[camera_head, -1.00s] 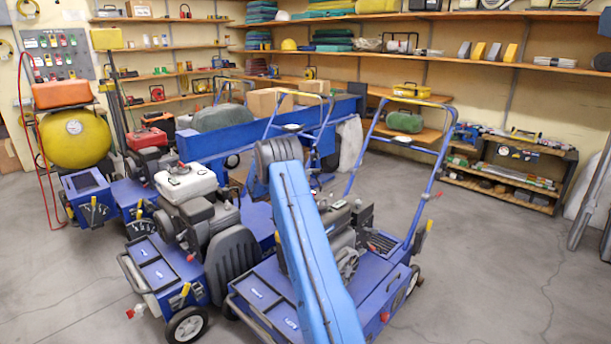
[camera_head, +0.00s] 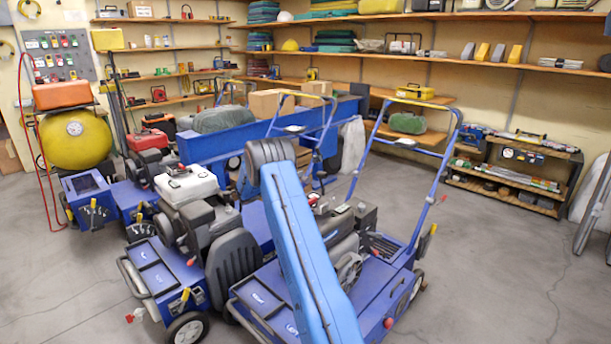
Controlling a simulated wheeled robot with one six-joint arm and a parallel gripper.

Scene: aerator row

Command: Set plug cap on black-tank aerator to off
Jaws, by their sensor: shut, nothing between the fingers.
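The front right aerator (camera_head: 372,290) has a blue deck, a blue push handle and a dark engine (camera_head: 343,232). It appears to be the black-tank one, with a dark tank (camera_head: 362,214) on top. My blue arm stands in front of it and covers the left part of its engine. The cap's setting cannot be made out. My gripper does not show; the visible arm ends at a dark grey joint above the engine.
A white-tank aerator (camera_head: 187,184) stands close on the left, with a red-tank one (camera_head: 147,141) behind it. A yellow round tank (camera_head: 75,140) is at the far left. A low shelf (camera_head: 515,172) stands at the back right. The floor (camera_head: 490,270) at right is clear.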

